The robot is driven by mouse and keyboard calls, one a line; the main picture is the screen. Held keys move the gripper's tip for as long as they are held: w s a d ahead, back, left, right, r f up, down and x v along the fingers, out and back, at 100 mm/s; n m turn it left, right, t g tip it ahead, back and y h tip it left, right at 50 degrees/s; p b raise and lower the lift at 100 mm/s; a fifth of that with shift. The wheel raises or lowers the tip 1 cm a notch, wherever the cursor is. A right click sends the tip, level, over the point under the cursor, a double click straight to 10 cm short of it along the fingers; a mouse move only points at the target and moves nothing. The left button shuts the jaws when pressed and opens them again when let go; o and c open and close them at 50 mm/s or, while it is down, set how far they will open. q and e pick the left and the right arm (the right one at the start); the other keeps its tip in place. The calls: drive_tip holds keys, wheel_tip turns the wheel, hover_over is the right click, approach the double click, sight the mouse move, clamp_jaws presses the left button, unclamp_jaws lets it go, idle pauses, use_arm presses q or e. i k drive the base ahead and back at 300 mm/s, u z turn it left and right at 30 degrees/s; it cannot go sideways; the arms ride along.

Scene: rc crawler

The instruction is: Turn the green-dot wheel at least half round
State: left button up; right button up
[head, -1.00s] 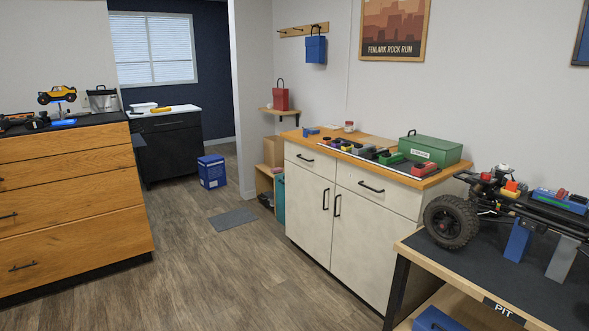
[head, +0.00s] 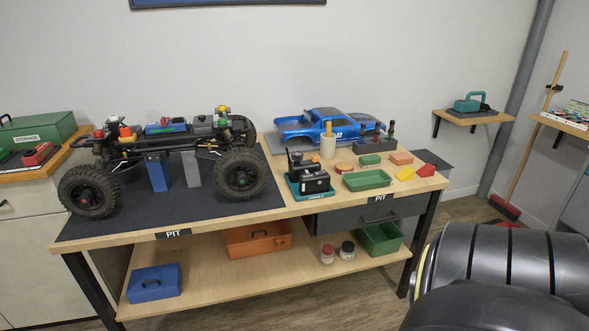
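The crawler chassis (head: 150,145) is raised on a blue stand post (head: 157,172) and a grey stand post (head: 191,168) on the black mat of the PIT bench. Its two near wheels face me: a left near wheel (head: 88,192) and a right near wheel (head: 241,175), both black with knobbly tyres. A far wheel (head: 240,131) shows partly behind the right end. I cannot make out a green dot on any wheel. Neither of my grippers is in view.
A green storage box (head: 38,131) stands left.

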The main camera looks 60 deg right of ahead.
sight(245, 187)
drive_tip(key=z, duration=1.4)
drive_tip(key=k, duration=0.6)
drive_tip(key=z, duration=0.95)
drive_tip(key=i, duration=1.15)
drive_tip(key=u, duration=0.2)
